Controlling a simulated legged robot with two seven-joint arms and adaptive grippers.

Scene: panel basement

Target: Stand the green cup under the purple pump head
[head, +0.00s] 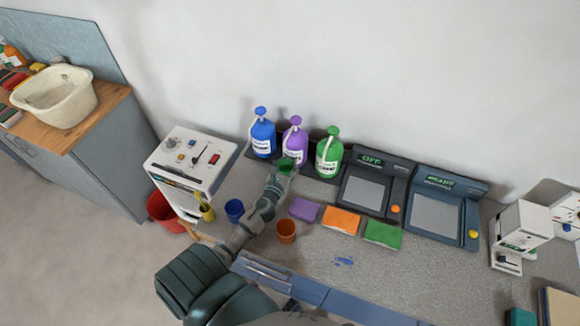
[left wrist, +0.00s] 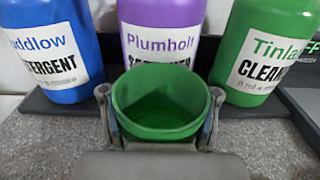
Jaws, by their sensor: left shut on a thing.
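The green cup (left wrist: 160,108) is upright between the fingers of my left gripper (left wrist: 160,122), which is shut on it. In the head view the cup (head: 285,166) is just in front of the purple pump bottle (head: 294,140). The bottle's purple pump head (head: 296,120) shows at its top in the head view; the left wrist view cuts it off. The wrist view shows the purple bottle (left wrist: 160,35) directly behind the cup. Whether the cup touches the counter or the dark tray (left wrist: 65,103) is hard to tell. My right gripper is out of view.
A blue bottle (head: 263,135) and a green bottle (head: 329,155) flank the purple one. A blue cup (head: 234,210) and an orange cup (head: 286,231) stand near my left arm. Purple (head: 303,209), orange (head: 341,220) and green (head: 382,234) sponges lie to the right.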

